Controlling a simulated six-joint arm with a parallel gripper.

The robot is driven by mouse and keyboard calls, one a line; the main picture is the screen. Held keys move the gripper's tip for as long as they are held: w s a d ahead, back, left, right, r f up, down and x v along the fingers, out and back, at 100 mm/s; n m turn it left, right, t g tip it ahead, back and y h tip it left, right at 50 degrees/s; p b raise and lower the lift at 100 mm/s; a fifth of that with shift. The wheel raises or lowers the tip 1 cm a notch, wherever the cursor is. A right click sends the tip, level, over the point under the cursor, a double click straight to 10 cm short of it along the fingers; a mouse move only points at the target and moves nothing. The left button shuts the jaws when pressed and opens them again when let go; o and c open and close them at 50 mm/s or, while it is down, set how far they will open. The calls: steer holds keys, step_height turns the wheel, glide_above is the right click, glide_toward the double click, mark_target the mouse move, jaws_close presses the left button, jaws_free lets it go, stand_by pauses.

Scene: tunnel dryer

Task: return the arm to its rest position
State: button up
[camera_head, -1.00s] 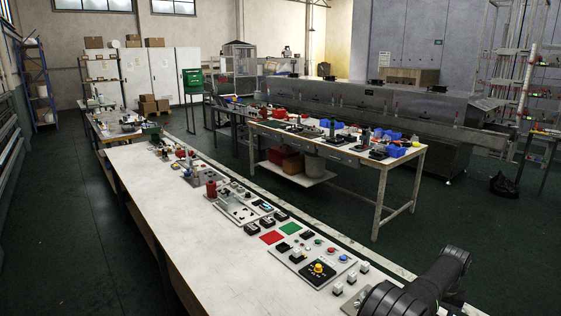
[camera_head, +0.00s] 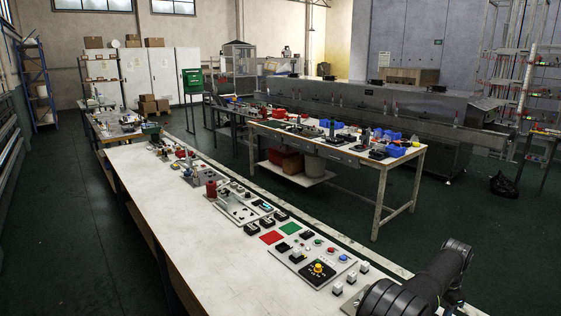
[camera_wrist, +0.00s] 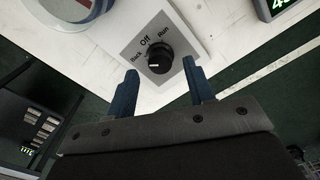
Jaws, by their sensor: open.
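My gripper (camera_wrist: 160,88) shows in the wrist view with its two blue fingers apart and nothing between them. Beyond the fingertips is a black rotary knob (camera_wrist: 160,58) on a grey plate marked "Back", "Off" and "Run". The gripper is apart from the knob as far as the view shows. In the head view my dark arm (camera_head: 425,280) is at the lower right corner, and the gripper is outside that picture.
A long white bench (camera_head: 190,225) carries a control panel (camera_head: 315,258) with a yellow-based knob, small switch boxes and red and green squares. A second table (camera_head: 345,152) with blue bins stands behind. The bench's near left part is bare.

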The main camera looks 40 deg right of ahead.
steer(key=shift+r, duration=1.95)
steer(key=shift+f, duration=0.1)
